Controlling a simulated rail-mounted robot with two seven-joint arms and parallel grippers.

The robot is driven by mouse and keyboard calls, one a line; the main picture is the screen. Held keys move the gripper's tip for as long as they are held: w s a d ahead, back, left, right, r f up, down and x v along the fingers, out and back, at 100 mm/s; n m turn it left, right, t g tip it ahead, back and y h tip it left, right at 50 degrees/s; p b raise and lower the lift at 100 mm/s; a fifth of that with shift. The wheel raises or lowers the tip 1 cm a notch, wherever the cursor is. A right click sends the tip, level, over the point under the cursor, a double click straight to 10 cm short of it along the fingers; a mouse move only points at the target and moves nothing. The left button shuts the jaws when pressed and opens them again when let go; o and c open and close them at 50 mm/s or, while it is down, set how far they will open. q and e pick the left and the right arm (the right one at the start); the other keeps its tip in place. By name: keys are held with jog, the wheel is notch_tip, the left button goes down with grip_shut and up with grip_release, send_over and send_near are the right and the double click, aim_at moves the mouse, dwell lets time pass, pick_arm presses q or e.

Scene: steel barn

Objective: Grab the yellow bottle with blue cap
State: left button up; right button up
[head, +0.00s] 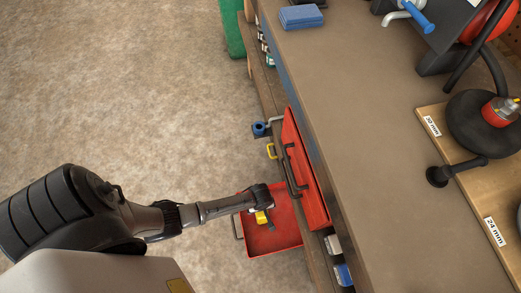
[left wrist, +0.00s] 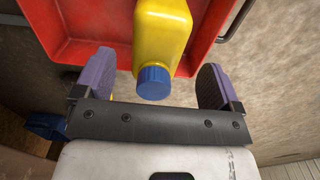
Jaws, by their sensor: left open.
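The yellow bottle (left wrist: 163,30) with its blue cap (left wrist: 152,83) shows in the left wrist view, against the red tray (left wrist: 70,15). Its cap end points toward my left gripper (left wrist: 156,78), whose two purple fingers stand apart, one on each side of the cap with gaps between. The gripper is open and holds nothing. In the head view, a yellow patch of the bottle (head: 261,217) shows over the red tray (head: 285,245), beside my left gripper (head: 268,210); the arm hides part of it. My right gripper is not in view.
A blue clamp-like item (head: 261,128) sits at the shelf edge. The floor at left is clear.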

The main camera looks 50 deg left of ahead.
pick_arm(q)
notch_tip(320, 180, down, 4)
jog(key=shift+w+d+r+b, duration=0.15)
jog(key=shift+r+b, duration=0.1)
jog(key=shift+b, duration=0.9)
jog(key=shift+r, duration=0.1)
jog(key=shift+c, duration=0.4)
jog(key=c, duration=0.9)
grip_shut()
